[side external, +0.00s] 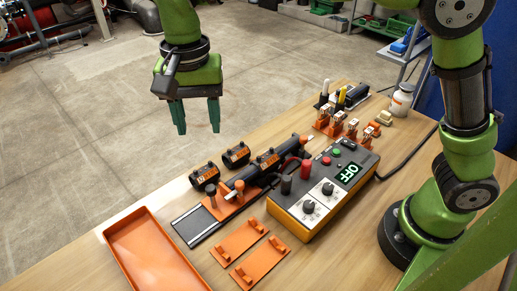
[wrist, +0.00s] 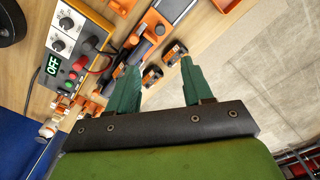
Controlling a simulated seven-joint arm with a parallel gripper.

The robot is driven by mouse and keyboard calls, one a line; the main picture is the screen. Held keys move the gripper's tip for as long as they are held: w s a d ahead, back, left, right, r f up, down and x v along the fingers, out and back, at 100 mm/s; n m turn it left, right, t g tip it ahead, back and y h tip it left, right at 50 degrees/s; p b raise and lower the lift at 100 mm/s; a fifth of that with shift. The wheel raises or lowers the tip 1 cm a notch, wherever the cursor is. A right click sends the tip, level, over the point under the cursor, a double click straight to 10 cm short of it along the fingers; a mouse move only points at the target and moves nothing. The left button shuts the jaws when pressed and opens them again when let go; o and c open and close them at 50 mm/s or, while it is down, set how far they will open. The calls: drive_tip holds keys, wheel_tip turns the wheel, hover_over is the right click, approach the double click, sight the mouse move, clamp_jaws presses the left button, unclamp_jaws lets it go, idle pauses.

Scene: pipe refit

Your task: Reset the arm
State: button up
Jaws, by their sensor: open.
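My gripper (side external: 195,115) is open and empty, held in the air above the far edge of the table. Its two green fingers point down, well clear of everything on the table. In the wrist view the gripper (wrist: 155,80) shows its fingers spread apart with nothing between them. My green arm reaches up out of the side view from its base at the right.
A power unit (side external: 325,190) reading OFF stands mid-table. Beside it a dark pipe (side external: 262,170) lies in an orange fixture, with black couplings (side external: 204,175) nearby. An orange tray (side external: 155,250) and orange brackets (side external: 238,238) lie in front; a white bottle (side external: 402,99) stands behind.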

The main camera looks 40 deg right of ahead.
drive_tip(key=s+d+n+t, duration=0.1)
drive_tip(key=s+d+t, duration=0.1)
drive_tip(key=s+d, duration=0.2)
drive_tip(key=s+d+n+t+y, duration=0.1)
drive_tip(key=s+d, duration=0.4)
drive_tip(key=d, duration=0.6)
drive_tip(key=s+d+n+t+y, duration=0.1)
drive_tip(key=s+d+t, duration=0.3)
drive_tip(key=d, duration=0.4)
drive_tip(key=shift+s+d+r+n, duration=0.15)
drive_tip(key=shift+s+n, duration=0.25)
drive_tip(key=shift+s, duration=0.05)
drive_tip(key=shift+c, duration=0.2)
